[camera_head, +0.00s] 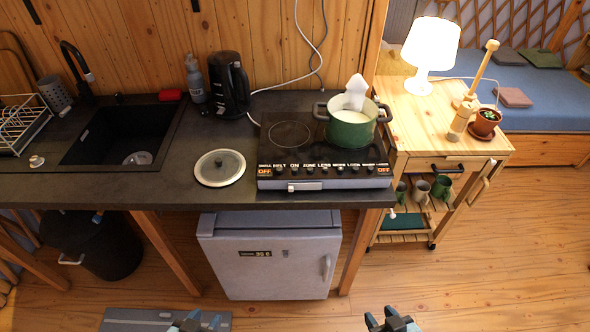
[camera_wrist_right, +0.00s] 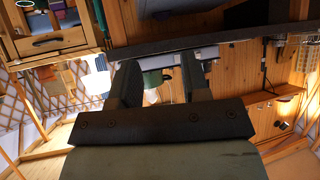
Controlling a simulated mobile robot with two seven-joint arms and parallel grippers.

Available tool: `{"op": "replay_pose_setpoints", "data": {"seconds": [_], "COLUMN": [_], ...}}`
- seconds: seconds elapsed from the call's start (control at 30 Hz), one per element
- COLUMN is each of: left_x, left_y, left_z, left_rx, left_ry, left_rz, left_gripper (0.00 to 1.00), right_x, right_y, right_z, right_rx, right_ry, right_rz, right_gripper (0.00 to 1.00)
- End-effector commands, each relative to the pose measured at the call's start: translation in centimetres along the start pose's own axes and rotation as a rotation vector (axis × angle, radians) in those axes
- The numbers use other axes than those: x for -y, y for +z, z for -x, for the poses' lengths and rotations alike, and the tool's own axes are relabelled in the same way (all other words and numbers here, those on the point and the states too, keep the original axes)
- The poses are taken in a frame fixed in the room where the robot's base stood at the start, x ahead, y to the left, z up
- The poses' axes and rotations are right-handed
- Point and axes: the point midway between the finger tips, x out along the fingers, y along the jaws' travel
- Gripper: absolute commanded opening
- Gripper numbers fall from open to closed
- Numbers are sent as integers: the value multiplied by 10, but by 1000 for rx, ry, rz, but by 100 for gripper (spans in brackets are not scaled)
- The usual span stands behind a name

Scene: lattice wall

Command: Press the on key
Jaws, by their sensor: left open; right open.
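The black cooktop (camera_head: 300,150) sits on the dark counter, with a row of labelled keys and knobs along its front edge. The on key (camera_head: 294,168) is under the "ON" label, left of the middle of that row; its exact shape is too small to tell. OFF displays show at both ends of the row. My left gripper (camera_head: 197,322) is at the bottom edge, low in front of the fridge and away from the cooktop. My right gripper (camera_head: 392,320) is at the bottom edge, open and empty. Its two fingers also show apart in the right wrist view (camera_wrist_right: 160,75).
A green pot (camera_head: 350,130) with white contents and a white utensil stands on the cooktop's right zone. A lid (camera_head: 220,167) lies left of the cooktop. A wooden cart (camera_head: 425,120) is at the right. A fridge (camera_head: 275,260) stands under the counter.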

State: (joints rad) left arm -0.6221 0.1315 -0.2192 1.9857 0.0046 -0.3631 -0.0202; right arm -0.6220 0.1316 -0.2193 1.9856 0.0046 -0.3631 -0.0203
Motion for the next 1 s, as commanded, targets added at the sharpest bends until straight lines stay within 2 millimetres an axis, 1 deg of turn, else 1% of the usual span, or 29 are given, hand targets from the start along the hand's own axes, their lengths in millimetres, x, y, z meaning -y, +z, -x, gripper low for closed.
{"op": "replay_pose_setpoints", "data": {"seconds": [0.23,0.27,0.3,0.37,0.4,0.43,0.47,1.0], "left_x": [0,0,0,0,0,0,0,0], "left_y": [0,0,0,0,0,0,0,0], "left_z": [0,0,0,0,0,0,0,0], "left_rx": [0,0,0,0,0,0,0,-1], "left_ry": [0,0,0,0,0,0,0,0], "left_rz": [0,0,0,0,0,0,0,0], "left_gripper": [43,43,43,43,43,43,43,43], "right_x": [0,0,0,0,0,0,0,0], "right_y": [0,0,0,0,0,0,0,0], "right_z": [0,0,0,0,0,0,0,0], "right_rx": [0,0,0,0,0,0,0,0], "right_ry": [0,0,0,0,0,0,0,0], "right_rz": [0,0,0,0,0,0,0,0], "right_gripper": [43,40,31,17,8,1,0,0]}}
